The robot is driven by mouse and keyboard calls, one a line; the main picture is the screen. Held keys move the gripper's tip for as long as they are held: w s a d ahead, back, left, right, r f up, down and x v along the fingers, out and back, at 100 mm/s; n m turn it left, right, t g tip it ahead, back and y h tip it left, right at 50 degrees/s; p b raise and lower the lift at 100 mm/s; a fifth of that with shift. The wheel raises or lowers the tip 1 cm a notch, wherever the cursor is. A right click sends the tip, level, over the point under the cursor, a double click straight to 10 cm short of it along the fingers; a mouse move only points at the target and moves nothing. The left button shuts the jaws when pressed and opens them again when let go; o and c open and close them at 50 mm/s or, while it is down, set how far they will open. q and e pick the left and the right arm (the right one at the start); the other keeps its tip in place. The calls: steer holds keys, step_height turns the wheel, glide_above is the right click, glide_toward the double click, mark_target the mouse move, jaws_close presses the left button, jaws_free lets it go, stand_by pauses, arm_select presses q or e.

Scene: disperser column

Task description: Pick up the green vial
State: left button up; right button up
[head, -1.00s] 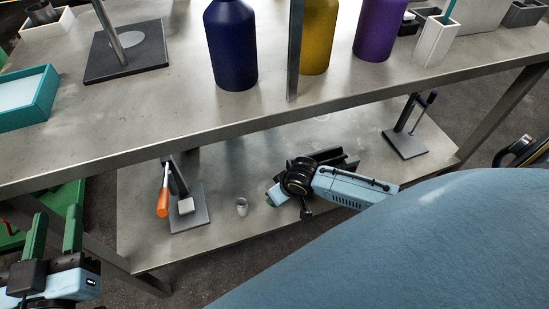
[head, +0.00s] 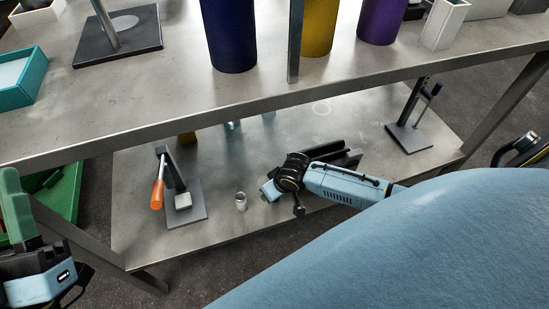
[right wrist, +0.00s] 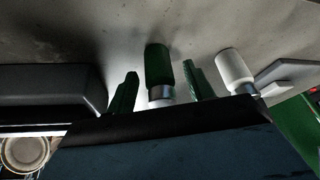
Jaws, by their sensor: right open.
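The green vial (right wrist: 157,62) shows in the right wrist view with a pale, silvery lower part. It lies between the two green fingers of my right gripper (right wrist: 160,68), with a visible gap on each side. The gripper is open. In the head view my right arm reaches over the lower shelf, and I cannot make out the green vial or the fingertips there. My left gripper (head: 17,205) is at the far left edge of the head view, partly cut off; its finger opening is not clear.
A white vial (right wrist: 234,66) stands to the right of the right gripper. A small pale vial (head: 241,201) and a stand with an orange handle (head: 157,194) are on the lower shelf (head: 240,230). Another stand (head: 409,137) is at right.

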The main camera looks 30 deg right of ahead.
steer(key=c, duration=1.1)
steer(key=shift+o, duration=0.2)
